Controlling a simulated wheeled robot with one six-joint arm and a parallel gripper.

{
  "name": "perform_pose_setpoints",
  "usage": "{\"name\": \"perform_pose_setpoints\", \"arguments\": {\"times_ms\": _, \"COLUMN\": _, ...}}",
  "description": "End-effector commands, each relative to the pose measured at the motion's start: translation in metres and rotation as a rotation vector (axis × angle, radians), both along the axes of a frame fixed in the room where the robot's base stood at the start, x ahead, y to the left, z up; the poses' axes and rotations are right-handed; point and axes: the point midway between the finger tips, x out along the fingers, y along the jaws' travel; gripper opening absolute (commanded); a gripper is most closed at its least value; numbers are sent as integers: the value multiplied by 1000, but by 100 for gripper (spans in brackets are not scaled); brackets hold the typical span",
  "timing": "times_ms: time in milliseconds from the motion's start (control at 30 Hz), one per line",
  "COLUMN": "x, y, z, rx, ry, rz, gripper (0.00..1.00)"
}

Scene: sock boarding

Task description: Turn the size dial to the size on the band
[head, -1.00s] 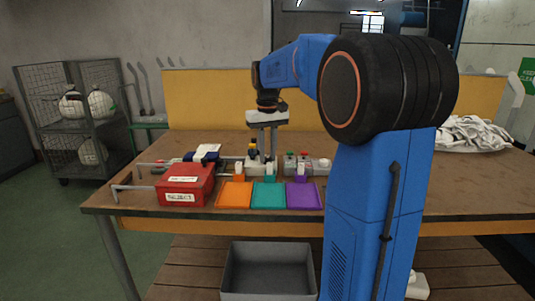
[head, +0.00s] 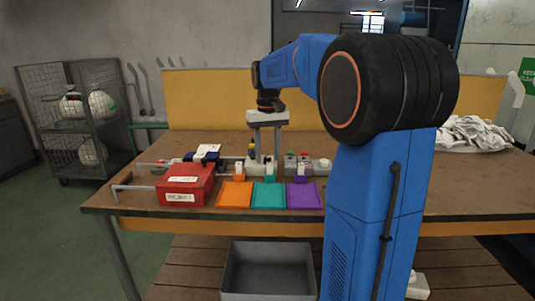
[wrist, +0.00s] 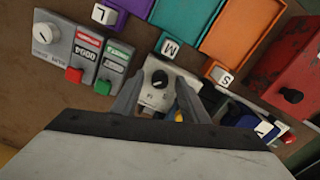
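A small pale box bears a round dial with a black knob (wrist: 160,78); faint letter marks lie around it, too small to read surely. My gripper (wrist: 158,92) points down at this box in the wrist view, its two fingers apart on either side of the dial. In the head view my gripper (head: 267,155) is over the back of the row of devices, with a gap between its fingers. I cannot tell whether the fingers touch the knob. No sock band with a readable size shows.
Orange (head: 235,205), teal (head: 268,206) and purple (head: 303,206) trays bear S, M and L tags. A red box (head: 185,186) stands left of them. A grey bin (head: 268,291) is below.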

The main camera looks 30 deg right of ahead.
Motion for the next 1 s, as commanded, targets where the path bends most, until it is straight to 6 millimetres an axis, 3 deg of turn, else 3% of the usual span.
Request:
{"name": "perform_pose_setpoints", "arguments": {"times_ms": 200, "x": 0, "y": 0, "z": 2, "rx": 0, "ry": 0, "rz": 0, "gripper": 40}}
{"name": "perform_pose_setpoints", "arguments": {"times_ms": 367, "x": 0, "y": 0, "z": 17, "rx": 0, "ry": -1, "rz": 0, "gripper": 40}}
{"name": "perform_pose_setpoints", "arguments": {"times_ms": 1000, "x": 1, "y": 0, "z": 140, "rx": -1, "ry": -2, "rz": 0, "gripper": 40}}
